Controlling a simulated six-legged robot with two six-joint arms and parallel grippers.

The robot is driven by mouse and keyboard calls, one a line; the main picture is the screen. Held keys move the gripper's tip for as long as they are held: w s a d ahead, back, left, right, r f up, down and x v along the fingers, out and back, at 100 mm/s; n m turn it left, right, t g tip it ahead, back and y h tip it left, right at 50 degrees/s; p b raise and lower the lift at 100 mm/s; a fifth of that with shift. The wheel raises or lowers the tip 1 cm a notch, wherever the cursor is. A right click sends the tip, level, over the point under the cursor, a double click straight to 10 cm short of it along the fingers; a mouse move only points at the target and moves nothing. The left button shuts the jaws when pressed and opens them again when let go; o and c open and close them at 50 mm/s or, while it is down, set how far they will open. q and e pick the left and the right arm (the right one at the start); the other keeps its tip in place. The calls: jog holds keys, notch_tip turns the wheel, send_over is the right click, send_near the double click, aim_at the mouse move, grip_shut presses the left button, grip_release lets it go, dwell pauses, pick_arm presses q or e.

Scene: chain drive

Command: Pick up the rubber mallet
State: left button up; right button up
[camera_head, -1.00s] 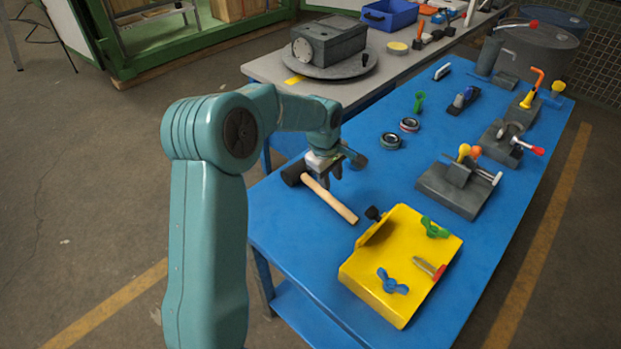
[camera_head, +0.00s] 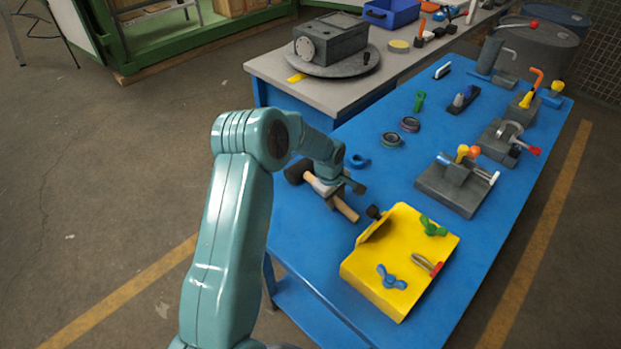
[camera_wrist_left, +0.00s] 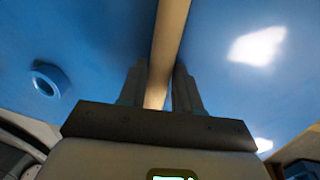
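The rubber mallet has a black head (camera_head: 296,171) and a pale wooden handle (camera_head: 347,209). It lies along the left edge of the blue table, left of the yellow tray. My left gripper (camera_head: 332,198) is over the handle, about midway along it, and hides that part. In the left wrist view the handle (camera_wrist_left: 168,40) passes between the two fingers (camera_wrist_left: 160,85), which sit close against both its sides. Whether the mallet is clear of the tabletop cannot be told. My right gripper is out of view.
The yellow tray (camera_head: 372,283) stands just past the handle's end. A blue ring (camera_head: 358,161) lies beside my wrist; it also shows in the left wrist view (camera_wrist_left: 46,80). Two dark rings (camera_head: 410,124) and grey fixtures (camera_head: 452,191) stand farther off. A grey bench (camera_head: 281,88) adjoins behind.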

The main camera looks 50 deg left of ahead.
pick_arm(q)
jog(key=c, duration=0.5)
jog(key=shift+r, duration=0.1)
